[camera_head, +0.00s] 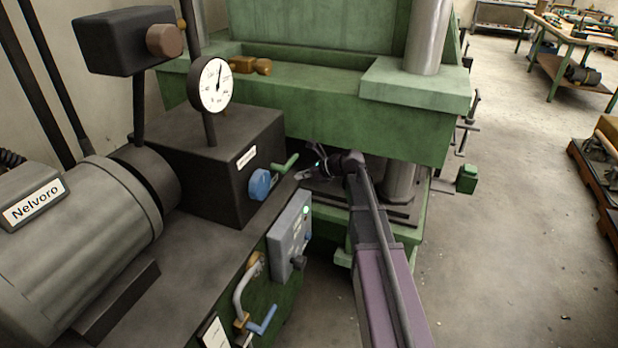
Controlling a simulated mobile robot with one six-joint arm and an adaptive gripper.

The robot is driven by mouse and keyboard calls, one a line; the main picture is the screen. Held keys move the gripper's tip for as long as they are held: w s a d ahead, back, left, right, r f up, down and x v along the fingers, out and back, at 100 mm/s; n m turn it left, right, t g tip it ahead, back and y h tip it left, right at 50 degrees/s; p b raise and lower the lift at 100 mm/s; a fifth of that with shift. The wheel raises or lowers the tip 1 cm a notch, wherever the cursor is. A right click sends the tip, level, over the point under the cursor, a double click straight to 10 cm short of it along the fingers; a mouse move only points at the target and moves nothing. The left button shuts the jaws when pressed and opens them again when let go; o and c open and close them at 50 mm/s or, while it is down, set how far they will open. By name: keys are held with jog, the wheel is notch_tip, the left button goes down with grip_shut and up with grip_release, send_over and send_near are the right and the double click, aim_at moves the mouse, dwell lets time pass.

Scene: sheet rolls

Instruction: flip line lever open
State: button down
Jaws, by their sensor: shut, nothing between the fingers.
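Two levers are in view, and I cannot tell which is the line lever. A green lever (286,163) sticks out from the black block (212,150), beside a round blue knob (262,184). A blue lever (264,322) sits lower down, by a bent grey pipe (241,292) with brass fittings on the green cabinet's side. My gripper (303,174) is small and dark in this view. It is shut and empty, just right of the green lever and apart from the blue one. Whether it touches the green lever is unclear.
A grey control box (290,236) with a green light stands below my gripper. A pressure gauge (214,84) rises above the black block. A grey motor (85,240) fills the left. The green press (400,125) stands behind my arm. Open floor (500,250) lies to the right.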

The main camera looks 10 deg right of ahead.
jog(key=shift+w+a+r+p, duration=0.1)
jog(key=shift+a+r+p, duration=0.05)
jog(key=shift+r+p, duration=0.75)
jog(key=shift+w+a+r+p, duration=0.15)
jog(key=shift+a+r+p, duration=0.05)
jog(key=shift+r+p, duration=0.9)
jog(key=shift+a, duration=0.1)
jog(key=shift+a, duration=0.1)
